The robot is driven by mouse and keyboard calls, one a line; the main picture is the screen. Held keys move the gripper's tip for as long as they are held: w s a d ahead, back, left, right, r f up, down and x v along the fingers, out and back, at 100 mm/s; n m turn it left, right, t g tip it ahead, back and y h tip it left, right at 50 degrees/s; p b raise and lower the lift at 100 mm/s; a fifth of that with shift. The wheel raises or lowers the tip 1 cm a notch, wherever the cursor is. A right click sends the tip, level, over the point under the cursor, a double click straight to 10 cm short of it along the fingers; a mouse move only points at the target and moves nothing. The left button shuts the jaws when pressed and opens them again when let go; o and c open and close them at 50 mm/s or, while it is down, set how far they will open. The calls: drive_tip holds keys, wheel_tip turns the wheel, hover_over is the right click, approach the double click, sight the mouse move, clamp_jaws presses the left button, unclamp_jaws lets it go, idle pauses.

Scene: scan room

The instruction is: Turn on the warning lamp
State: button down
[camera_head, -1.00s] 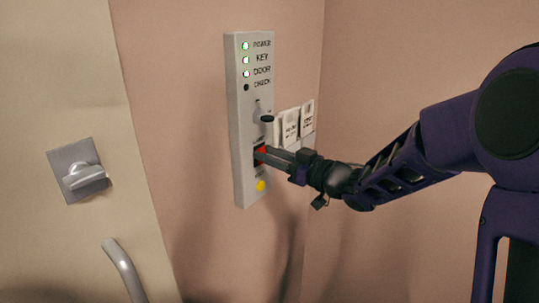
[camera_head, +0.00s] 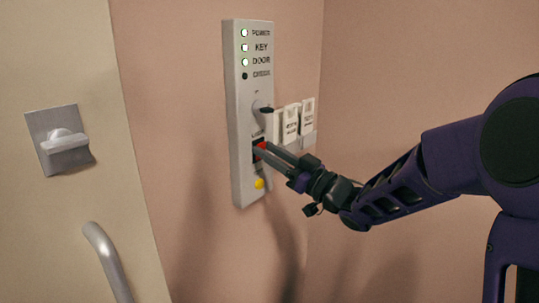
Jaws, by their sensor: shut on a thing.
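A tall grey control panel (camera_head: 239,120) is fixed to the wall. Its upper lamps beside POWER, KEY and DOOR glow white-green, and the lamp beside CHECK (camera_head: 244,76) is dark. A key switch with a dark handle (camera_head: 266,110) sits mid-panel. Below it is a red switch (camera_head: 260,147) in a black recess, partly hidden by my fingers. My gripper (camera_head: 259,150) reaches in from the right, and its fingertips are shut on the red switch. A yellow button (camera_head: 259,184) is just below. I cannot tell which lamp is the warning lamp.
White tags (camera_head: 290,122) hang in a holder right of the panel, close above my gripper. A door with a grey latch (camera_head: 65,145) and a curved handle (camera_head: 105,260) is at left. The wall below the panel is clear.

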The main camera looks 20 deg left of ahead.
drive_tip(key=c, duration=0.6)
unclamp_jaws()
drive_tip(key=shift+o, duration=0.2)
drive_tip(key=v, duration=1.7)
drive_tip(key=shift+s+d, duration=0.15)
drive_tip(key=shift+s, duration=0.05)
drive_tip(key=shift+f, duration=0.1)
